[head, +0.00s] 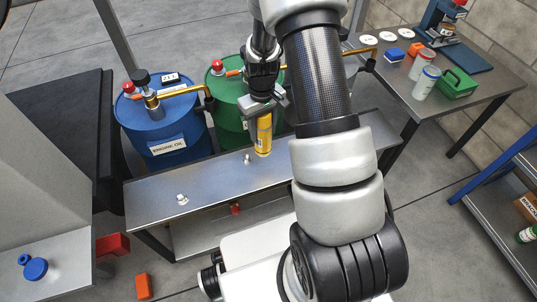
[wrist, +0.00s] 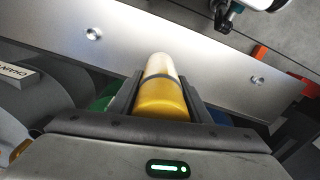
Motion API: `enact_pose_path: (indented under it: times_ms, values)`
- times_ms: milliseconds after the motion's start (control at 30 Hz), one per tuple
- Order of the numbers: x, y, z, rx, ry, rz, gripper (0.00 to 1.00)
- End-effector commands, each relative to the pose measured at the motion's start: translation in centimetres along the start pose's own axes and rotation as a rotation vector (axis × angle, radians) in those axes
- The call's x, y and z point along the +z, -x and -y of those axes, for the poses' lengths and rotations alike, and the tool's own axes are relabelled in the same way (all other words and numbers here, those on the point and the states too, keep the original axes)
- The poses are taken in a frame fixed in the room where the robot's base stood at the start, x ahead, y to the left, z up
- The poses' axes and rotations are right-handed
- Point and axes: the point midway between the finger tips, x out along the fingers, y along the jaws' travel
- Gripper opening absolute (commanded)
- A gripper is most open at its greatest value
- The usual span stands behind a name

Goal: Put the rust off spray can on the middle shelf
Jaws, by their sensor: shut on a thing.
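A yellow spray can (head: 264,138) hangs upright below my gripper (head: 266,108) in the head view, over the back part of the metal bench. Its label is too small to read. In the wrist view my gripper (wrist: 161,98) is shut on the can (wrist: 161,102), whose yellow body has a dark band and a pale end. I cannot tell whether the can touches the bench. A blue-framed rack (head: 500,240) stands at the right edge of the head view, partly cut off; which of its shelves is the middle one is unclear.
The bench (head: 215,185) carries small metal knobs. Blue (head: 165,125) and green (head: 228,110) drums with pump spouts stand behind it. A table (head: 400,85) with jars and boxes is at the upper right. A green-and-white can (head: 527,235) and an orange box (head: 527,207) sit on the rack.

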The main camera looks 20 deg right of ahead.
Motion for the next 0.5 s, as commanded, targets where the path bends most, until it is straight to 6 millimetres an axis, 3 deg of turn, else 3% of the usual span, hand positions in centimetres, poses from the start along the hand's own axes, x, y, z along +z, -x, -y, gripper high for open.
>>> enact_pose_path:
  times_ms: [100,500]
  values:
    - [0.1,-2.6,0.0,-0.001,0.000,0.003,0.07]
    - [0.1,-6.8,0.0,0.000,-0.002,0.002,0.07]
